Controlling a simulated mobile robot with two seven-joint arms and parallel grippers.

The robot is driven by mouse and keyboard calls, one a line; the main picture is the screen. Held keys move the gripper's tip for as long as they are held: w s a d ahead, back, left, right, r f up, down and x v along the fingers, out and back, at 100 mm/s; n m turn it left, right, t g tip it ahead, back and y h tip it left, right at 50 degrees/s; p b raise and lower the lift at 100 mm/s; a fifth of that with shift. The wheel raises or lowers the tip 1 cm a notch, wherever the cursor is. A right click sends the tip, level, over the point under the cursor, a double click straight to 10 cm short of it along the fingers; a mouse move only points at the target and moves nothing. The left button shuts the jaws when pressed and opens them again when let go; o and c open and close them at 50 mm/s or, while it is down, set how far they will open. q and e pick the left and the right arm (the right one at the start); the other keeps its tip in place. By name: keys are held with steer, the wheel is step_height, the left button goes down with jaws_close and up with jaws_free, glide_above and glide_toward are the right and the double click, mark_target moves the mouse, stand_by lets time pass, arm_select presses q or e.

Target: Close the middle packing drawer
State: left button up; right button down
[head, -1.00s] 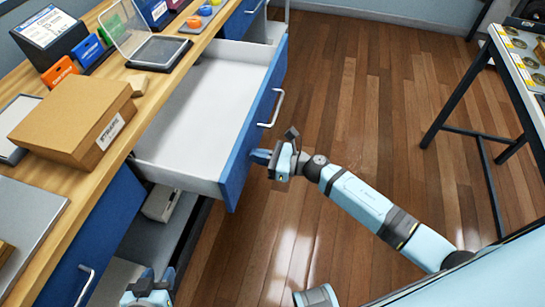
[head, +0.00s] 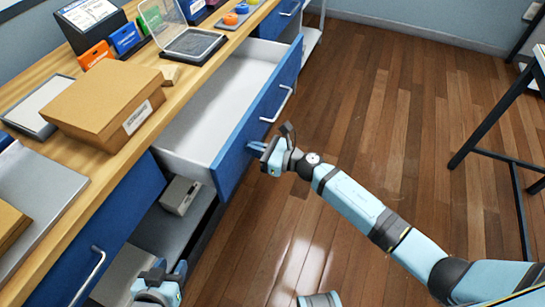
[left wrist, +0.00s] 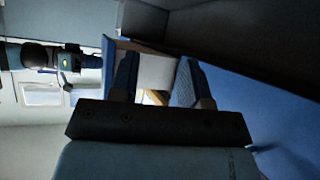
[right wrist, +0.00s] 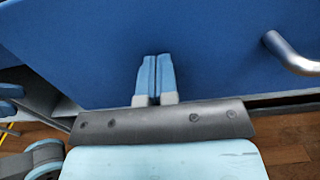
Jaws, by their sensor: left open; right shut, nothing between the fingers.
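The middle packing drawer (head: 222,100) stands pulled out from the wooden bench, with a grey-white empty inside. Its blue front (head: 240,150) carries a silver handle (head: 280,104), which also shows at the right of the right wrist view (right wrist: 290,54). My right gripper (head: 257,147) is shut and empty, its fingertips at the drawer front near its lower near end; in the right wrist view its fingertips (right wrist: 155,58) lie against or very close to the blue panel. My left gripper (head: 162,272) is open and empty, low beside the bench; its fingers show in the left wrist view (left wrist: 155,75).
The bench top (head: 180,84) holds a cardboard box (head: 105,100), a clear-lidded case (head: 192,44) and small coloured boxes. Below the drawer is an open shelf with a grey box (head: 181,195). A dark-framed table (head: 500,110) stands at right. Floor between is clear.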

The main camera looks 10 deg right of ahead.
steer(key=b, duration=0.7)
glide_above(199, 142)
steer(key=d, duration=0.1)
steer(key=shift+s+f, duration=0.1)
steer(key=shift+s, duration=0.2)
steer(key=shift+w+a, duration=0.3)
steer(key=shift+a, duration=0.15)
steer(key=shift+r, duration=0.3)
arm_select(q)
steer(key=shift+w+d+f+t+h, duration=0.1)
steer(key=shift+d+t+h, duration=0.1)
steer(key=shift+d+t, duration=0.15)
steer(key=shift+w+d+f+t+h, duration=0.1)
steer(key=shift+d+t+h, duration=0.15)
steer(key=shift+d, duration=0.15)
